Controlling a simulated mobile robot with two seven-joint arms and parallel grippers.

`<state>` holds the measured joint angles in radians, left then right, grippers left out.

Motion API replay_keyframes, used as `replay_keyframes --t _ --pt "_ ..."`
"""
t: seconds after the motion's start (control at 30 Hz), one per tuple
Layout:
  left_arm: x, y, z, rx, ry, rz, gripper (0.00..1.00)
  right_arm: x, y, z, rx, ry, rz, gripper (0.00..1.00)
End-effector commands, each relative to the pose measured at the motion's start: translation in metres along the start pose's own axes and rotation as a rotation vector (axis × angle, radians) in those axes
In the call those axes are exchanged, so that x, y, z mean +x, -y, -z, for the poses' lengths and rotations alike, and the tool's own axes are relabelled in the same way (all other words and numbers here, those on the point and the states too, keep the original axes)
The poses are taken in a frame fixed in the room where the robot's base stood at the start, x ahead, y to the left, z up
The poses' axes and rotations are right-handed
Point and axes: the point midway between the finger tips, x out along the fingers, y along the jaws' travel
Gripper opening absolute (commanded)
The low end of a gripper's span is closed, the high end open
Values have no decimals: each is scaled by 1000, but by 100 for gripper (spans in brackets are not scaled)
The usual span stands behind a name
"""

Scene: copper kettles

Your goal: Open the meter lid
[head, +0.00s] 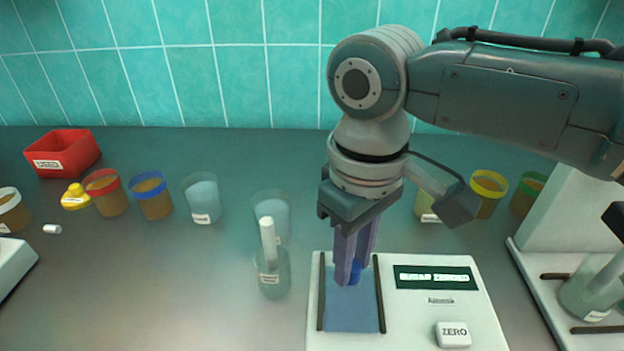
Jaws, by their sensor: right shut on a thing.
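The meter (410,322) is a white box at the bottom centre, with a dark green display (435,278) and a ZERO button (453,334). Its lid (350,312) is a blue panel lying flat between two dark rails. My right gripper (352,275) points down over the lid's far end. It is shut on the lid's small blue knob (356,272), which the fingers partly hide. My left gripper is not in view.
A clear bottle with a white stick (272,270) stands just left of the meter. Colour-rimmed jars (152,196), beakers (203,197) and a red bin (62,153) stand farther left. Another white device (565,235) is at the right.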

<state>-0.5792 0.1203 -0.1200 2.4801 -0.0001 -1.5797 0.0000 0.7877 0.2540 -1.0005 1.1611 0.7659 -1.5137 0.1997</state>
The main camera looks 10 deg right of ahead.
Motion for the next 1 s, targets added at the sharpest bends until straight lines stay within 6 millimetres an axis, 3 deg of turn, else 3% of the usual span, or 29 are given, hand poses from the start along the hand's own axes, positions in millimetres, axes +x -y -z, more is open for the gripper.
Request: replay_keyframes --t 0.07,0.1,0.33,0.67,1.0 --pt "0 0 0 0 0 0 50 0 0 0 -1 -1 0 0" --pt "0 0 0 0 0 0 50 0 0 0 -1 -1 0 32" --pt "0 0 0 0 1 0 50 0 0 0 0 -1 0 58" --pt "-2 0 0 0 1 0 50 -5 0 0 -1 -2 1 60" --pt "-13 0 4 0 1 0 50 -68 0 1 -1 -5 0 60"
